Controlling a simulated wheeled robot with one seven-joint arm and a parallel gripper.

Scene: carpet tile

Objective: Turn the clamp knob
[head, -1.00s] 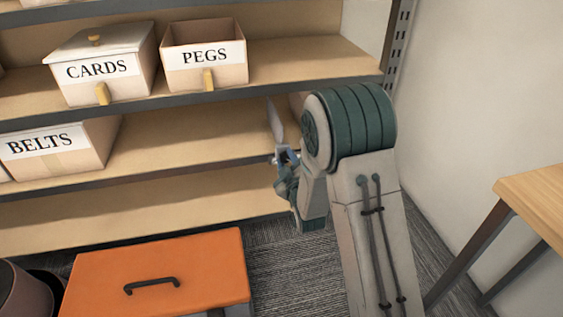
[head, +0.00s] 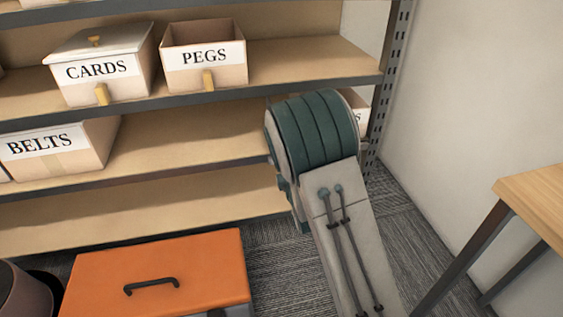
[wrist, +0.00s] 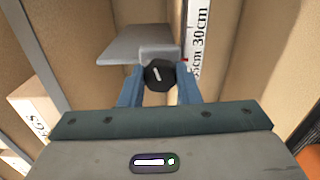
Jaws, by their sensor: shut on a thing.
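The clamp knob (wrist: 158,75) is a dark, faceted knob with a short white mark that stands slightly tilted. It sits on a small grey clamp at the end of a flat grey plate (wrist: 135,44) in the wrist view. My gripper (wrist: 161,80) has its two blue fingers on either side of the knob, shut on it. In the head view my own arm hides the gripper, the knob and the plate.
A white scale strip (wrist: 196,40) marked 30cm runs beside the knob. A box (wrist: 38,112) lies at the wrist view's left. An orange case (head: 160,272) stands below.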

